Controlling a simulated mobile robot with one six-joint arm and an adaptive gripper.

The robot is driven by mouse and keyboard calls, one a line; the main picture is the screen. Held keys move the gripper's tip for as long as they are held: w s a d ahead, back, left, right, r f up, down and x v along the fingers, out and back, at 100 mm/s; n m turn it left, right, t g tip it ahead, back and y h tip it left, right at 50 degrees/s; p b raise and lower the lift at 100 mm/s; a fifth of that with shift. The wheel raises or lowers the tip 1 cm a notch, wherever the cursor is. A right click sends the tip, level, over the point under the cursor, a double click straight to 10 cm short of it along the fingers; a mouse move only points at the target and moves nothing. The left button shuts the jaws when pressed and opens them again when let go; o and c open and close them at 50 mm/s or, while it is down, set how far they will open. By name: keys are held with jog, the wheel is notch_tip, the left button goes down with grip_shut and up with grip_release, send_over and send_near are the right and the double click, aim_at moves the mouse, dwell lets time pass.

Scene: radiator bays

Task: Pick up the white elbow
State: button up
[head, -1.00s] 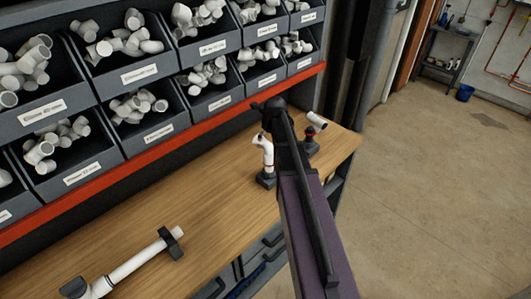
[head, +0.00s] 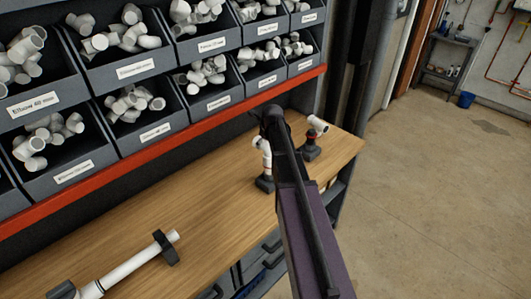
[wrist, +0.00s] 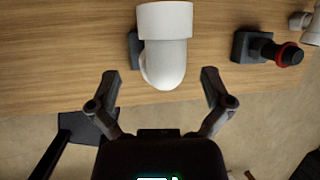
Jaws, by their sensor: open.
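The white elbow (wrist: 165,55) fills the upper middle of the wrist view, with its rounded bend towards me. It appears to sit on a dark stand, mostly hidden behind it. In the head view the elbow (head: 265,150) is upright on the bench, partly covered by my arm. My gripper (wrist: 160,76) is open, with one finger on each side of the elbow's lower end in the picture. I see no contact; the depth between fingers and elbow is hard to tell. In the head view the fingers are not clear.
A second dark stand (wrist: 243,47) with a red ring and a white fitting (head: 318,124) is close on the right. A white pipe (head: 130,268) lies in dark holders at the front left of the bench (head: 205,215). Bins (head: 135,70) of white fittings rise behind.

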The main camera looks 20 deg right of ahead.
aim_at(265, 143)
jog(key=b+x, duration=0.2)
jog(key=x, duration=0.1)
jog(key=shift+d+b, duration=0.25)
jog(key=shift+b, duration=0.15)
jog(key=shift+b+x, duration=0.95)
jog(key=shift+x, duration=0.15)
jog(key=shift+w, duration=0.1)
jog(key=shift+r, duration=0.1)
jog(key=c, duration=1.3)
